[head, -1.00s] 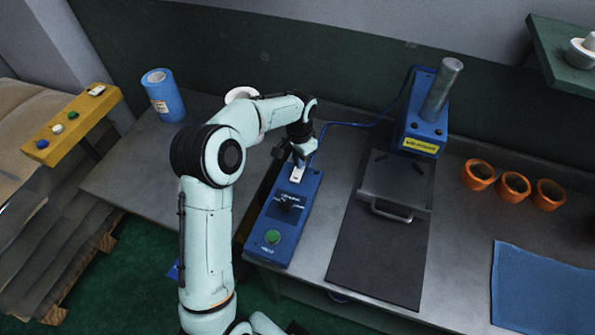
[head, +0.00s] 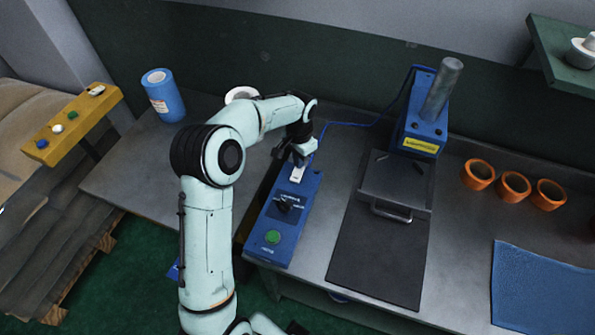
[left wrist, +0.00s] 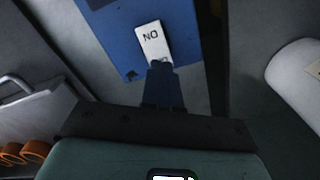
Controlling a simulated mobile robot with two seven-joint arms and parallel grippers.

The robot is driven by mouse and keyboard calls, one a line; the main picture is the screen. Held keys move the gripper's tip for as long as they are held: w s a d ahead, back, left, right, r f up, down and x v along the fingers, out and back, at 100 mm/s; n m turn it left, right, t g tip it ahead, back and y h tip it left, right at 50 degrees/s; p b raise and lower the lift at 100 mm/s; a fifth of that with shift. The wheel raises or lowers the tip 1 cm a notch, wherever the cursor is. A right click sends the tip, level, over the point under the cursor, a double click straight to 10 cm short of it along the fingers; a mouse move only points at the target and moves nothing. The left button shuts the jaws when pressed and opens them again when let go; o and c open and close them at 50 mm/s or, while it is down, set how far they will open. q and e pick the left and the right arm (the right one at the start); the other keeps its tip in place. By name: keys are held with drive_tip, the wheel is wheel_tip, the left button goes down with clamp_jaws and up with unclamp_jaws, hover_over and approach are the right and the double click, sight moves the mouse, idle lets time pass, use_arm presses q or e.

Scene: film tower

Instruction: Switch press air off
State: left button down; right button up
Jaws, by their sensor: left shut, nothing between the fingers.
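A blue control box (head: 288,215) lies on the grey bench, with a black knob (head: 284,205) in its middle and a green button (head: 272,238) at its near end. At its far end is a white rocker switch (head: 297,174). In the left wrist view the switch (left wrist: 152,42) shows the letters "ON" at one end. My left gripper (head: 299,156) is shut and empty, over the far end of the box. In the left wrist view its fingertips (left wrist: 161,68) cover the other end of the switch; I cannot tell whether they touch it. My right gripper is not in view.
A blue press (head: 420,125) with a grey platen (head: 396,182) stands right of the box. A blue cable (head: 345,124) runs behind. A blue cylinder (head: 163,98) and a yellow button bar (head: 70,125) are at left.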

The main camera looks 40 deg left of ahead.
use_arm(q)
drive_tip(key=shift+f+b, duration=0.35)
drive_tip(key=shift+f, duration=0.65)
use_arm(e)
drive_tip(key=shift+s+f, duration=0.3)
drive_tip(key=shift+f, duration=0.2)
use_arm(q)
drive_tip(key=shift+r, duration=0.1)
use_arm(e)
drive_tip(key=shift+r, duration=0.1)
use_arm(q)
drive_tip(key=shift+r+p, duration=1.75)
drive_tip(key=shift+r, duration=1.75)
drive_tip(key=shift+f, duration=0.1)
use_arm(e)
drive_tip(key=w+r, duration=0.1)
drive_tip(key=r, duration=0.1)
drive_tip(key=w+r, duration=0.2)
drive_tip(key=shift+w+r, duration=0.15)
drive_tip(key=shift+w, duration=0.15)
